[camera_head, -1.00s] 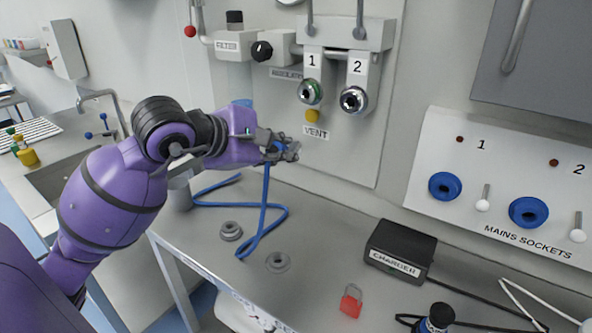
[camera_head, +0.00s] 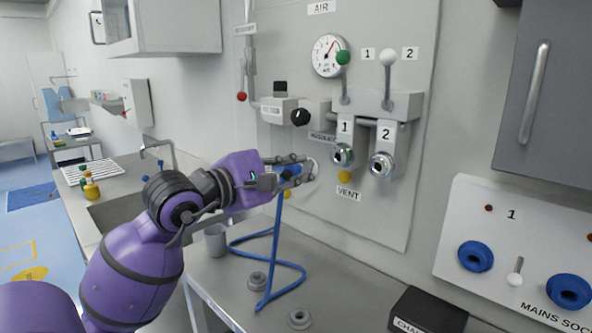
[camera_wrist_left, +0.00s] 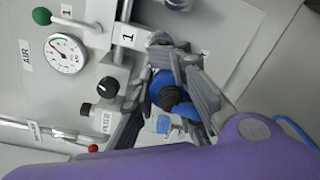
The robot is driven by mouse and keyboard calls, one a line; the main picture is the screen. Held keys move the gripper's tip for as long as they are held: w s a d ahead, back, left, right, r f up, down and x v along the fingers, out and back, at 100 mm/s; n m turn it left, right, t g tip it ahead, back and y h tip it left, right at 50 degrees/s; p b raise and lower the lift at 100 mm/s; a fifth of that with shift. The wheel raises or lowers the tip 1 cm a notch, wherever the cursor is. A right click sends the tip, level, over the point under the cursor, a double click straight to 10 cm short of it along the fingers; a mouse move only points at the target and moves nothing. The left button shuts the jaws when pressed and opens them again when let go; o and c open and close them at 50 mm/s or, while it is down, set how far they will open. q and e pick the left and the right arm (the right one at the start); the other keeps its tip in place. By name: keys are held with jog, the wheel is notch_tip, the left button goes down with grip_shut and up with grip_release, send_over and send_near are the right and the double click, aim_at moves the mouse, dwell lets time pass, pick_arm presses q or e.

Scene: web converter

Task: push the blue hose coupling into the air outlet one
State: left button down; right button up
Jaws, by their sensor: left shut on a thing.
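My left gripper (camera_head: 304,172) is shut on the blue hose coupling (camera_head: 289,172), whose blue hose hangs down to the bench. In the left wrist view the coupling (camera_wrist_left: 163,86) shows blue and black between the fingers of my left gripper (camera_wrist_left: 172,62). My right gripper is out of view.
Air outlet two (camera_head: 382,165) sits just right of outlet one, with a yellow vent knob (camera_head: 345,177) below. The regulator's black knob (camera_head: 300,117) is to the upper left. A grey cup (camera_head: 215,240) and a charger (camera_head: 428,312) stand on the bench.

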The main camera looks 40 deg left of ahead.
pick_arm(q)
jog(key=shift+f, duration=0.1)
jog(key=shift+w, duration=0.15)
jog(key=w+b, duration=0.1)
jog(key=w, duration=0.2)
jog(key=shift+w+d, duration=0.2)
jog(key=shift+w, duration=0.95)
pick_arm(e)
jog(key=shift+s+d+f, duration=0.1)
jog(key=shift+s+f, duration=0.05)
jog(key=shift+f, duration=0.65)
pick_arm(q)
jog(key=shift+b, duration=0.65)
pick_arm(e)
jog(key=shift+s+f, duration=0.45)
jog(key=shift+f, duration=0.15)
pick_arm(q)
jog(key=shift+w+d+b, duration=0.1)
jog(key=shift+w+b, duration=0.25)
jog(key=shift+w, duration=1.2)
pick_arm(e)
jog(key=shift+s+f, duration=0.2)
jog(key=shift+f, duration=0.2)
pick_arm(q)
jog(key=shift+w, duration=0.2)
